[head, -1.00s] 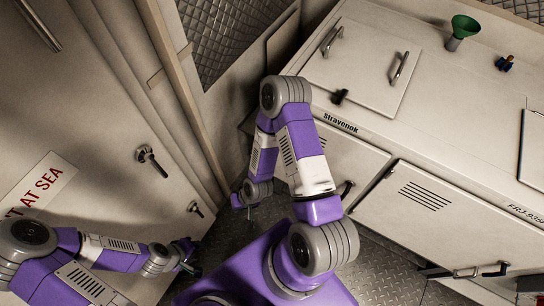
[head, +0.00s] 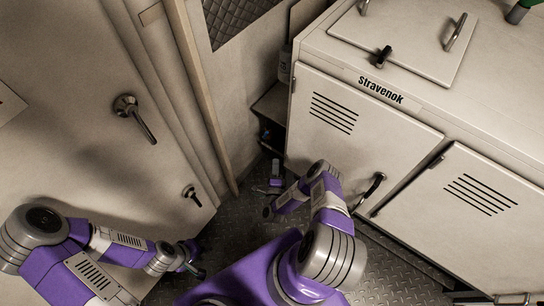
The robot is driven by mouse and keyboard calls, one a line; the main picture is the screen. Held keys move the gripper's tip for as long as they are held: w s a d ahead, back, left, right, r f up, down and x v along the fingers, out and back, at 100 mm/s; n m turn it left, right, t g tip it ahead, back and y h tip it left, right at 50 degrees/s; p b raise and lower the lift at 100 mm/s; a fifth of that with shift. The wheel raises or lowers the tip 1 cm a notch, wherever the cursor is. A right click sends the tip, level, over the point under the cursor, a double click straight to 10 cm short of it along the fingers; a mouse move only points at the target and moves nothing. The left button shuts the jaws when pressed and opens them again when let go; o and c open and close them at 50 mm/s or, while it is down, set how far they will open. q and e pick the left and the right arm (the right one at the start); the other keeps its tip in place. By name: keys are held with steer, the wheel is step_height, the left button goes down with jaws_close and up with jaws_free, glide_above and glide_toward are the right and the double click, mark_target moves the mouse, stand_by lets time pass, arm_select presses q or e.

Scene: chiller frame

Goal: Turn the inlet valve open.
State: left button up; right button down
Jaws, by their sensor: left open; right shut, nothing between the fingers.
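I cannot make out the inlet valve for certain in the head view. A small dark fitting (head: 268,136) sits in the shadowed gap between the wall and the left end of the white chiller cabinet (head: 350,138); it is too dark to identify. My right gripper (head: 266,190) is low over the floor, in front of that gap and left of the cabinet door. It is small in the picture, shut and empty, and apart from the fitting. My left gripper (head: 196,268) is open and empty at the lower left, near the base of the large door.
The large door (head: 80,90) with a lever handle (head: 135,117) stands at left. The cabinet's front doors have a black handle (head: 371,190) and vents. On its top are a lid (head: 410,35) and a black latch (head: 384,55). Chequered floor (head: 385,270) is open at lower right.

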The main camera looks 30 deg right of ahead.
arm_select(q)
steer(key=shift+f+b, duration=1.95)
steer(key=shift+f, duration=0.15)
arm_select(e)
steer(key=w+d+r, duration=0.1)
steer(key=w+d, duration=0.3)
steer(key=w, duration=0.7)
steer(key=shift+w+r, duration=0.15)
steer(key=shift+w, duration=0.05)
